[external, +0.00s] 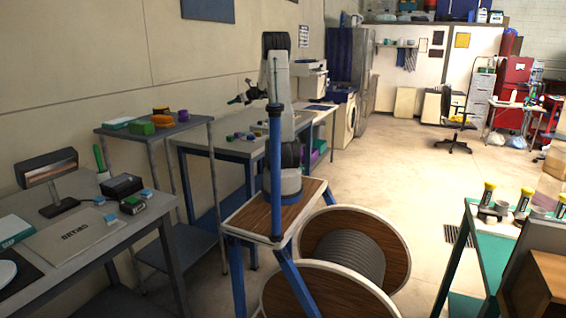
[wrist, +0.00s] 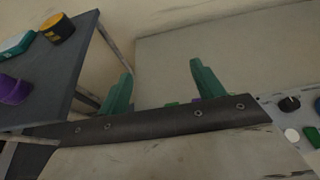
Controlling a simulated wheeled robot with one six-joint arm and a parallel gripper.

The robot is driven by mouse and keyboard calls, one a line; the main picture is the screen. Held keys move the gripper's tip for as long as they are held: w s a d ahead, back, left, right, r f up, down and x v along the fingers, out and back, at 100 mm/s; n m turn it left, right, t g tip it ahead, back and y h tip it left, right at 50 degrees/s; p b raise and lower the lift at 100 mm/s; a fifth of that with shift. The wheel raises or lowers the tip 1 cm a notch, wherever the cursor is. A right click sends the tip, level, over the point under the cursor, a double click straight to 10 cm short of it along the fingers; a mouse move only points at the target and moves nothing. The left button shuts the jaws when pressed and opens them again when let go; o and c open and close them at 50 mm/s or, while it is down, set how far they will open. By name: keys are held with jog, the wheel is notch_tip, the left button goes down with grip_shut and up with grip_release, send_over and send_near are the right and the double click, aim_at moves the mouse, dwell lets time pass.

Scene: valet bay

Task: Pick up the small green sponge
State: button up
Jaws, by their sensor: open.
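A small green block (external: 141,127) lies on the grey top of the narrow shelf stand in the external view. It may be the green sponge, but I cannot tell its material. My gripper (external: 238,99) is in the air to the right of that stand and higher than its top. In the wrist view my gripper (wrist: 162,70) is open, its two green fingers apart with nothing between them. A small green patch (wrist: 170,104) shows behind the dark bar there, mostly hidden; I cannot tell what it is.
On the stand top (wrist: 72,72) are a teal-and-white box (wrist: 18,45), a yellow-and-black item (wrist: 57,28) and a purple item (wrist: 14,90). A desk with a lamp (external: 50,175) is at front left. A long table (external: 215,147) with small items stands behind my arm.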

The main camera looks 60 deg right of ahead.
aim_at(233, 136)
jog(key=f, duration=2)
jog(key=shift+w+a, duration=0.15)
jog(key=shift+a, duration=0.15)
jog(key=shift+w+f, duration=0.25)
jog(key=shift+f, duration=0.05)
jog(key=shift+x, duration=0.9)
jog(key=x, duration=0.5)
jog(key=shift+w+a+r, duration=0.1)
jog(key=shift+w+r, duration=0.1)
jog(key=shift+w, duration=0.1)
jog(key=c, duration=1)
